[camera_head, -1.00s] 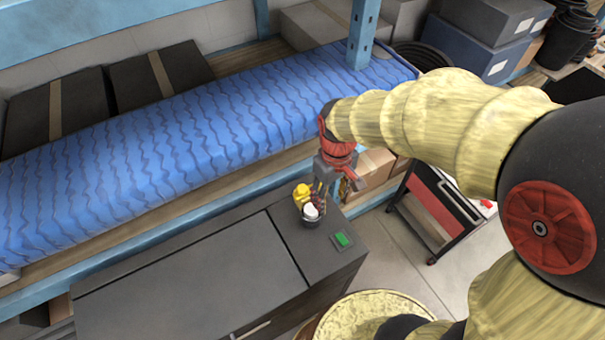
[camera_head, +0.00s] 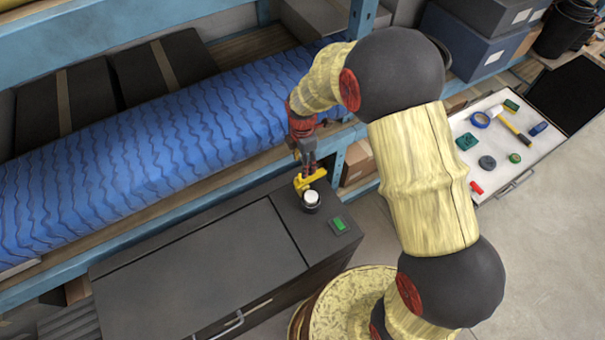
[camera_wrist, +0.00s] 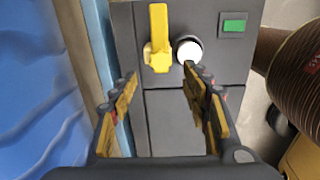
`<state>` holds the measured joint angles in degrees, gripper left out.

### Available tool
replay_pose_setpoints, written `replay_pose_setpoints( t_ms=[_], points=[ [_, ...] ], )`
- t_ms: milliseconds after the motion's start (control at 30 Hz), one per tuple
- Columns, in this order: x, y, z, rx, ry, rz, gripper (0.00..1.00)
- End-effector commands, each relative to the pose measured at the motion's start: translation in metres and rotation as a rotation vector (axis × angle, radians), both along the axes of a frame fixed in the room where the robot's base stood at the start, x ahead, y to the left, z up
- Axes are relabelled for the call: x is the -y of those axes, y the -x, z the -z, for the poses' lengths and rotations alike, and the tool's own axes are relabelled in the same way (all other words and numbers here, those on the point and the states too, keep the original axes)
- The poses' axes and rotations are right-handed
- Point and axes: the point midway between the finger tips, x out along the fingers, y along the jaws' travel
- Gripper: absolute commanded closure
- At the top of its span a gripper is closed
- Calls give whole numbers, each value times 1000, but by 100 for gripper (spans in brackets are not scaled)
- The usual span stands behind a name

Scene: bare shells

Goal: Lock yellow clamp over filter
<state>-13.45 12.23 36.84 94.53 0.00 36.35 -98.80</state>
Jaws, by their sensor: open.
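The yellow clamp (camera_head: 309,180) is at the back right corner of the dark cabinet's top, next to the round white-topped filter (camera_head: 311,198). In the wrist view the clamp (camera_wrist: 158,38) is a yellow bar standing on a wider yellow base, and the filter (camera_wrist: 188,50) is just to its right, with its white top uncovered. My gripper (camera_head: 305,172) is close to the clamp. In the wrist view my gripper (camera_wrist: 160,75) is open, its two fingers spread below the clamp and filter, with nothing between them. Whether a finger touches the clamp cannot be told.
The dark cabinet (camera_head: 195,262) has a green button panel (camera_head: 340,225) near the filter. A blue wavy mattress-like slab (camera_head: 140,155) lies on the shelf behind. A white tool drawer (camera_head: 500,150) stands open at the right. The cabinet's top left is clear.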

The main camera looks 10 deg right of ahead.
Motion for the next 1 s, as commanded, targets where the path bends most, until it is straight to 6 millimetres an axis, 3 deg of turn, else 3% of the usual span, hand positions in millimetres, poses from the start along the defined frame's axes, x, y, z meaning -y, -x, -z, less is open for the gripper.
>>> replay_pose_setpoints(
  t_ms=[600,1000],
  points=[
    [0,1,72,-3,1,-9,53],
    [0,1,77,-1,0,-8,55]
  ],
)
